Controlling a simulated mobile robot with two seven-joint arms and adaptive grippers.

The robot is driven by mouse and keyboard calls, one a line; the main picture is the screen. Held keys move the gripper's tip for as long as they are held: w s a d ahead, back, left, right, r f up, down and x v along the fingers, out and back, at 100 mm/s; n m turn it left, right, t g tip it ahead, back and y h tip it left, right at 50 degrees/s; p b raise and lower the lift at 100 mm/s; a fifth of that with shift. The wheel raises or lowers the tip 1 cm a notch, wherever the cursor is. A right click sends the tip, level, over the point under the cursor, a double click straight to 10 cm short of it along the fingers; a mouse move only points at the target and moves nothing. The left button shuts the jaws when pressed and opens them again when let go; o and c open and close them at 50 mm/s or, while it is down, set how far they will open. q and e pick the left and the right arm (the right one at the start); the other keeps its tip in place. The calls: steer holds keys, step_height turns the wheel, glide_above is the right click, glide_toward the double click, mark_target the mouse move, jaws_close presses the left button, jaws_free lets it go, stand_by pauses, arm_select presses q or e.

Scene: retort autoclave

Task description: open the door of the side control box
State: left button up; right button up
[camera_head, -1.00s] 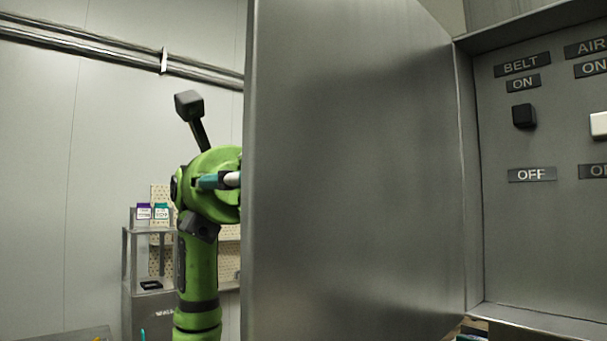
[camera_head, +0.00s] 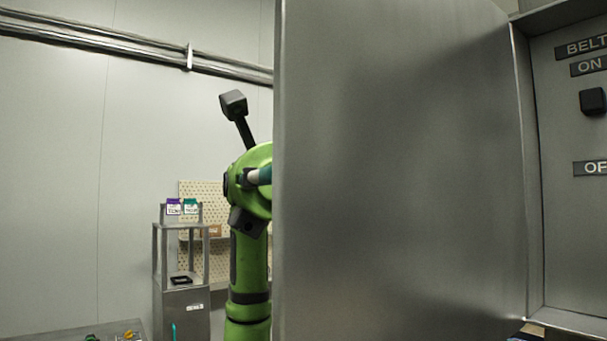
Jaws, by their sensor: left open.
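The side control box (camera_head: 590,230) is at the right edge, and part of its inner panel shows. Its grey metal door (camera_head: 400,170) stands swung wide open, hinged at the box's left edge, and fills the middle of the view. My green left arm (camera_head: 248,265) rises behind the door's free left edge. My left gripper, open, is largely hidden behind the door; I cannot tell whether it touches it. My right gripper is out of view.
Inside the box are a black switch (camera_head: 593,101) and BELT, ON and OFF labels. A metal stand (camera_head: 182,310) with small purple and teal labelled containers is at the back left. A pipe (camera_head: 110,38) runs along the wall.

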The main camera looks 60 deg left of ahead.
arm_select(q)
steer(key=shift+a, duration=0.1)
steer(key=w+a, duration=0.1)
steer(key=a, duration=1)
steer(key=shift+w+a, duration=0.25)
steer(key=shift+a, duration=0.15)
stand_by(0.3)
